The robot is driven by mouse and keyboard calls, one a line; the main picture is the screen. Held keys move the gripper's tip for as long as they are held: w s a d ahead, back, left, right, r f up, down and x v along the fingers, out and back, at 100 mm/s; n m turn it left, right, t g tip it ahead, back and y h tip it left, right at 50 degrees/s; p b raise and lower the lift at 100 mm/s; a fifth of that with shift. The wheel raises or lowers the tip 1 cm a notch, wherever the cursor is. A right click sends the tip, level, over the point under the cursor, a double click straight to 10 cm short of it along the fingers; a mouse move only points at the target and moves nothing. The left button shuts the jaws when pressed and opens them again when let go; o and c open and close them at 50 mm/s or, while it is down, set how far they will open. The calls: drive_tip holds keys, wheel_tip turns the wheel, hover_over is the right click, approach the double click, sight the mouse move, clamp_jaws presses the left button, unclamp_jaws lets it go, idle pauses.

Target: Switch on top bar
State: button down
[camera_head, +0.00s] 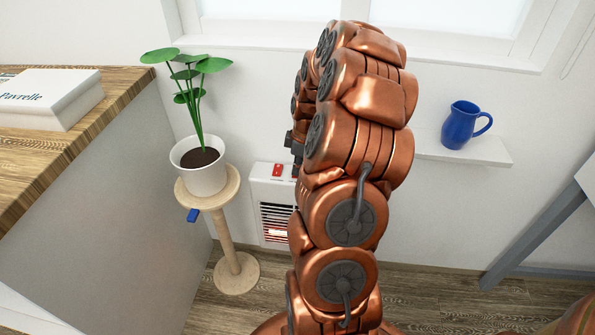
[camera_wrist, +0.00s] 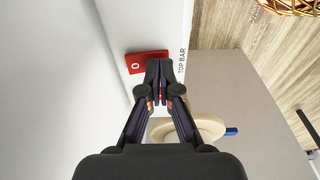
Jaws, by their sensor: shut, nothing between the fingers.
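A white heater (camera_head: 258,190) stands against the wall, partly behind my arm. A red switch (camera_head: 277,170) shows on its top, with part of another red patch beside it at the arm's edge. An orange glow shows low behind its grille. In the wrist view, a red rocker switch (camera_wrist: 140,64) bears a white ring mark, beside the printed words "TOP BAR" (camera_wrist: 182,61). My gripper (camera_wrist: 160,66) is shut and empty, its fingertips over the right end of that switch. I cannot tell whether they touch it. A little red shows between the fingers.
A potted plant (camera_head: 198,166) stands on a round wooden stand (camera_head: 234,268) with a blue tag, left of the heater. A blue jug (camera_head: 461,126) sits on a wall shelf (camera_head: 505,159) at right.

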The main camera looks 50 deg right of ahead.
drive_tip(key=shift+r+p, duration=0.75)
drive_tip(key=shift+r, duration=2.65)
